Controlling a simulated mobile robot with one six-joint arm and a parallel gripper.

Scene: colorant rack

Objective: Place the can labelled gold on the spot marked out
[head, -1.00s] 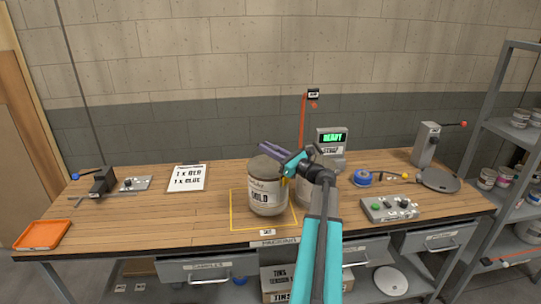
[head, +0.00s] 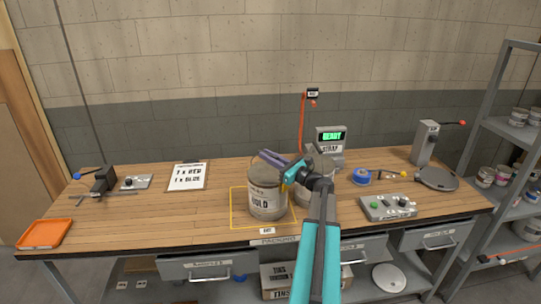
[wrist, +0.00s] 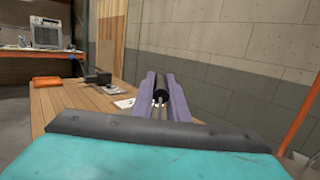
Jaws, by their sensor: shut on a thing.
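The can labelled gold (head: 264,202) is a grey tin with a pale label, upright, at the middle of the bench in the head view. It appears inside the yellow square outline (head: 233,215), with a small tag marked out (head: 267,231) at its front edge. I cannot tell whether its base touches the wood. My gripper (head: 272,158), with purple fingers, is above the can's top and shut on its handle. In the wrist view, the fingers (wrist: 162,95) close around the black handle grip (wrist: 160,84); the can's body is hidden there.
A second can (head: 322,165) stands just right, partly hidden by my arm, by a scale with a green ready display (head: 331,137). A clipboard (head: 187,177) and an orange tray (head: 43,233) lie left. A button box (head: 388,207) is right.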

